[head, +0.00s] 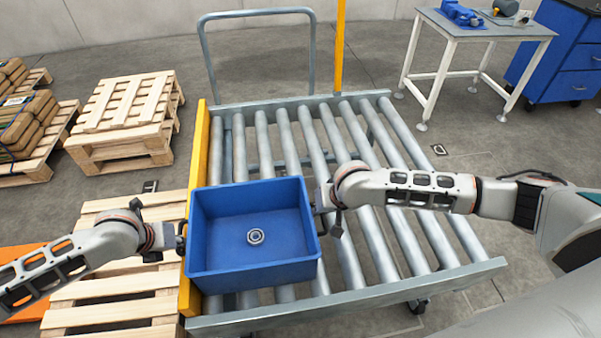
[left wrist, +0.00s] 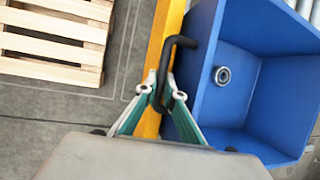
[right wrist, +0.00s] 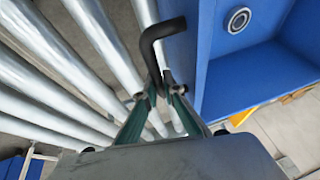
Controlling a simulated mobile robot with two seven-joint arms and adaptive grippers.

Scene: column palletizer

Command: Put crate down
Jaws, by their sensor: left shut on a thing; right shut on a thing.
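The blue crate (head: 251,265) is level at the left end of the roller conveyor (head: 350,262), by the yellow side rail. A round metal nut-like part (head: 255,237) lies in it. I cannot tell whether the crate touches the rollers. My left gripper (head: 180,240) is at the crate's left side, shut on a black handle (left wrist: 168,62). My right gripper (head: 322,200) is at the right side, shut on the other black handle (right wrist: 153,50). The crate also shows in the left wrist view (left wrist: 215,110) and the right wrist view (right wrist: 245,85).
The yellow rail (head: 201,160) runs along the conveyor's left side. Free rollers lie to the right. Wooden pallets (head: 115,290) lie at the left, with a pallet stack (head: 125,110) behind. A table (head: 480,28) with tools stands at the back right.

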